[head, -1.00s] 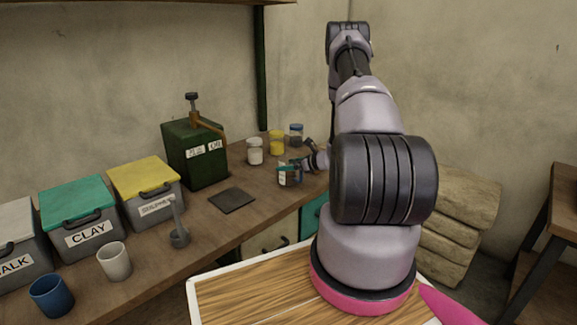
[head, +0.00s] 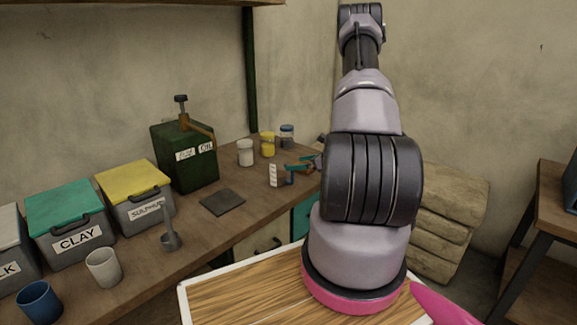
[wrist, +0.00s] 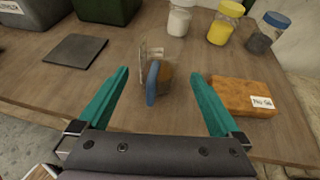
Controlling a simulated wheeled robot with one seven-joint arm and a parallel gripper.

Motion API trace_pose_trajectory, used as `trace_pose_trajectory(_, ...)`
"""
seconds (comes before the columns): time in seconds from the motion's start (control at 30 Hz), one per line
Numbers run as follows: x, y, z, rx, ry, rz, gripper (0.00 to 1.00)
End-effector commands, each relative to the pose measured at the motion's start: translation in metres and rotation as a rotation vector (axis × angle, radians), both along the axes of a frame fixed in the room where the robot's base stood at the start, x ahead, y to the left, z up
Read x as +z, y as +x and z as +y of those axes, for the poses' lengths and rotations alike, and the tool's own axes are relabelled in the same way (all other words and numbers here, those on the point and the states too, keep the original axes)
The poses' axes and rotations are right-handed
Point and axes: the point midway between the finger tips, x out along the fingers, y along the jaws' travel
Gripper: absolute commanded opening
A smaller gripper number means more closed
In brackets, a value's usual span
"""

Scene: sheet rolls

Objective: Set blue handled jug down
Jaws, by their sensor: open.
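The blue handled jug (wrist: 166,76) stands upright on the wooden workbench (wrist: 45,90), with a clear body and its blue handle facing my gripper in the wrist view. In the head view the jug (head: 274,176) shows a white marked side, with the handle to its right. My gripper (wrist: 160,73) is open, its teal fingers spread wide on either side of the handle without touching it. In the head view my gripper (head: 301,165) is just right of the jug, partly hidden by my arm.
An orange block (wrist: 243,96) with a label lies right of my gripper. White (head: 245,153), yellow (head: 268,145) and blue-lidded (head: 287,137) jars stand behind the jug. A dark flat slab (head: 222,202) lies to the left, before a green box (head: 187,160).

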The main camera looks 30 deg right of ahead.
Motion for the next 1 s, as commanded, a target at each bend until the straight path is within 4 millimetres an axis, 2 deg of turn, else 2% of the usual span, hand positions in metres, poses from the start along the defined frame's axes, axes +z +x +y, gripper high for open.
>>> trace_pose_trajectory(0.1,0.006,-0.011,-0.007,-0.001,0.000,0.000,1.00)
trace_pose_trajectory(0.23,0.008,-0.015,-0.008,0.000,0.000,-0.001,1.00)
trace_pose_trajectory(0.37,0.021,-0.013,-0.001,0.036,-0.014,-0.011,1.00)
trace_pose_trajectory(0.47,0.055,-0.008,0.022,0.131,-0.057,-0.039,1.00)
trace_pose_trajectory(0.57,0.105,-0.008,0.059,0.285,-0.133,-0.074,1.00)
trace_pose_trajectory(0.6,0.127,-0.011,0.076,0.356,-0.173,-0.092,1.00)
trace_pose_trajectory(0.67,0.156,-0.019,0.101,0.461,-0.234,-0.114,1.00)
trace_pose_trajectory(0.8,0.216,-0.049,0.152,0.687,-0.396,-0.166,1.00)
trace_pose_trajectory(1.0,0.281,-0.107,0.206,0.975,-0.674,-0.245,1.00)
